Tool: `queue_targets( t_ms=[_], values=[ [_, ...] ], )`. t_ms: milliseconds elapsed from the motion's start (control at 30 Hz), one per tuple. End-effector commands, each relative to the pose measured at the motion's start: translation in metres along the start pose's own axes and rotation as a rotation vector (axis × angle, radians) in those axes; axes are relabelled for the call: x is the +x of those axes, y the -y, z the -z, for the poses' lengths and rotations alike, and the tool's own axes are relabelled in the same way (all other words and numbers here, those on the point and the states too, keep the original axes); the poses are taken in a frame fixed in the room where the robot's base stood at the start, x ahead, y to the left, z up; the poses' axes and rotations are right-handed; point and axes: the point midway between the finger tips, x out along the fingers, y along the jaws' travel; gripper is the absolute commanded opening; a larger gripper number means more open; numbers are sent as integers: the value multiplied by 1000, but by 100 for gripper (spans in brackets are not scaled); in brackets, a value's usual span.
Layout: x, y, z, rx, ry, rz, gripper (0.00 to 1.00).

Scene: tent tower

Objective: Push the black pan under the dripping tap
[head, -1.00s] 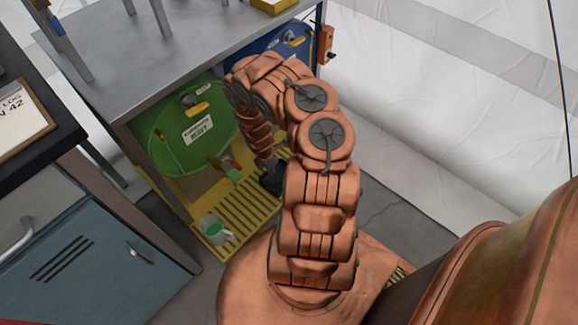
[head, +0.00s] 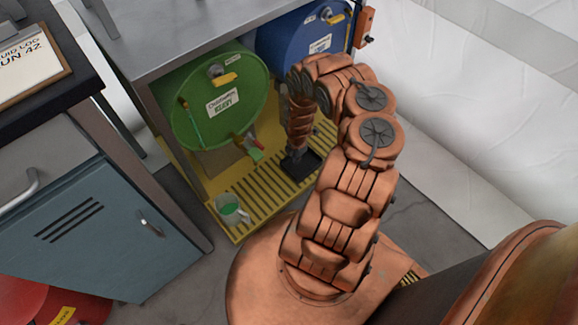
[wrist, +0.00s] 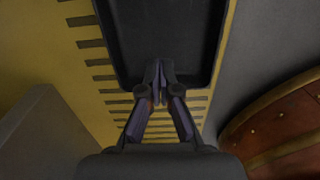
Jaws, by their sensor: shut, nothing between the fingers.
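The black pan (head: 300,170) is a shallow dark rectangular tray on the yellow slatted platform (head: 262,205), right of the green drum's tap (head: 251,148). It fills the upper middle of the wrist view (wrist: 160,35). My gripper (wrist: 160,72) is shut and empty, fingertips together over or against the pan's near rim; I cannot tell if they touch it. In the head view my arm reaches down to the pan and hides part of it. I cannot make out a drip.
A small cup with green in it (head: 229,208) stands at the platform's front left corner. A blue drum (head: 290,50) is behind, under the grey bench (head: 170,25). A blue-grey cabinet (head: 110,230) stands left. Grey floor lies between cabinet and platform.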

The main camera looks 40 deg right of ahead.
Motion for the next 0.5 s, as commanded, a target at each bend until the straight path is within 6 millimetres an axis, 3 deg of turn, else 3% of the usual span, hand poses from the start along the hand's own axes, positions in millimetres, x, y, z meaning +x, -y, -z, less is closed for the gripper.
queue_targets(
  t_ms=[500],
  values=[
    [4,0,-95,6,2,-4,0]
  ],
)
